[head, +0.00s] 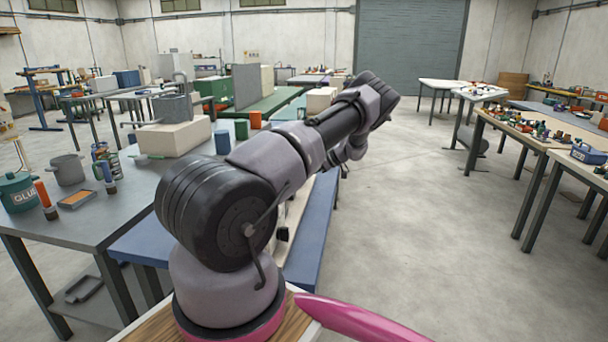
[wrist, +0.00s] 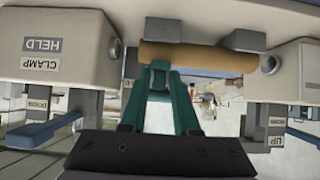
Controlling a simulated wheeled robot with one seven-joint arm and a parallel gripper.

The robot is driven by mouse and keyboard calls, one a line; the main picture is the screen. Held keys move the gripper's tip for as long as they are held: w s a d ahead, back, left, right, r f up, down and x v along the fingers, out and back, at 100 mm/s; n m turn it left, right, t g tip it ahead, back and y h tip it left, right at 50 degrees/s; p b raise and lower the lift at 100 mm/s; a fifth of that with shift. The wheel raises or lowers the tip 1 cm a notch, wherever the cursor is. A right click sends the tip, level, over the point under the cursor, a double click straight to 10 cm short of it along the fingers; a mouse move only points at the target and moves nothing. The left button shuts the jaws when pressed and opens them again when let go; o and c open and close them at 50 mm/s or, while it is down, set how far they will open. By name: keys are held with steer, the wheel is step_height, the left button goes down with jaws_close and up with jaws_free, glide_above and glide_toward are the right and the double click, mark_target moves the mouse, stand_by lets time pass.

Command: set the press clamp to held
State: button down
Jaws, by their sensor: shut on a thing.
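In the wrist view a brown wooden cylindrical bar (wrist: 200,57) runs across the top between two grey-white housings. My gripper (wrist: 160,68) has teal fingers that are close together at the bar, left of its middle, and shut on it. The left housing (wrist: 75,40) carries a HELD label (wrist: 42,45) and a CLAMP label (wrist: 40,64). The fingers hide part of the bar. In the head view my arm hides the gripper and most of the machine.
In the wrist view blue lever-like parts (wrist: 45,132) lie under the left housing, and an UP label (wrist: 276,141) is on the right. In the head view a grey table (head: 110,215) with pots and cans stands at left. Open floor (head: 430,240) lies at right.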

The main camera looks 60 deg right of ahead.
steer(key=shift+a+f, duration=0.1)
steer(key=shift+f, duration=0.05)
jaws_free()
steer(key=v, duration=1)
steer(key=shift+s+r, duration=0.25)
steer(key=shift+r, duration=0.05)
